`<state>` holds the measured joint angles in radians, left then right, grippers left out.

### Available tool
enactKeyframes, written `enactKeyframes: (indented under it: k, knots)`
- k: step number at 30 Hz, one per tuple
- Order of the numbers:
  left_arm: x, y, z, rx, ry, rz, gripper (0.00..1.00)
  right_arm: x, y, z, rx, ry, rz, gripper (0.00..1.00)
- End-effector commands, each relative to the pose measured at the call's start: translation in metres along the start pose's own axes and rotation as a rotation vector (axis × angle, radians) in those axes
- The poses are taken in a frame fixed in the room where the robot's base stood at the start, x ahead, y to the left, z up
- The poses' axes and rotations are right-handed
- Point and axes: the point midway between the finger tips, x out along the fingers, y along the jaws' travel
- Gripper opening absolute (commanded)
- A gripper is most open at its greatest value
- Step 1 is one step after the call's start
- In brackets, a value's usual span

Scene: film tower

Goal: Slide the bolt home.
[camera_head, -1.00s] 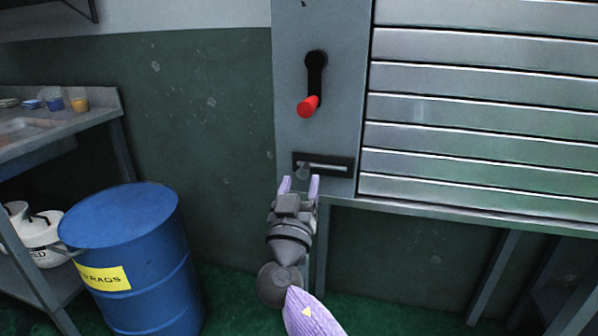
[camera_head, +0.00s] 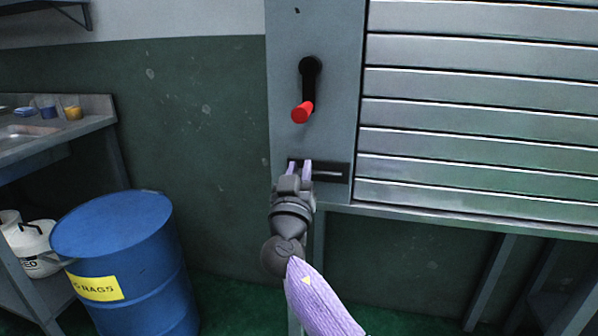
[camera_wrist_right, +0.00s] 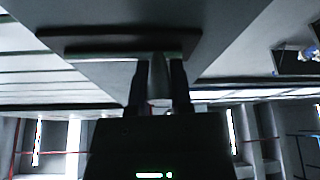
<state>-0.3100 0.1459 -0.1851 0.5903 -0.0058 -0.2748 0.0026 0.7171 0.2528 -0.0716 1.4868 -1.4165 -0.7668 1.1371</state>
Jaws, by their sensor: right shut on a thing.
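The bolt is a slim metal bar in a dark slotted plate (camera_head: 336,171) on the grey panel, below a crank with a red grip. My right gripper (camera_head: 299,169) is at the left end of the plate, its lilac fingers shut on the bolt's knob. In the head view the fingers hide the knob. My left gripper is in no view.
The black crank with its red grip (camera_head: 302,112) is above the plate. A slatted metal shutter (camera_head: 480,110) is to the right. A blue drum (camera_head: 120,245) and a sink bench (camera_head: 50,135) stand to the left. The wall between drum and panel is clear.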

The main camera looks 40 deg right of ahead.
Motion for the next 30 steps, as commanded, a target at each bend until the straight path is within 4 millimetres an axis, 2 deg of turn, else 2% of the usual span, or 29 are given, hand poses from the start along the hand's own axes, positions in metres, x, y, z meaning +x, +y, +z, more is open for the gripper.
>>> enactKeyframes:
  k: [10,30]
  knots:
    - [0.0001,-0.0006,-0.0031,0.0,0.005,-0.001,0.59,-0.0003,-0.0003,0.0002,0.0,0.0,-0.001,0.0]
    - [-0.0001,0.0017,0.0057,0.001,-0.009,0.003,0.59,-0.0004,-0.0004,0.0005,-0.001,-0.001,-0.001,0.0]
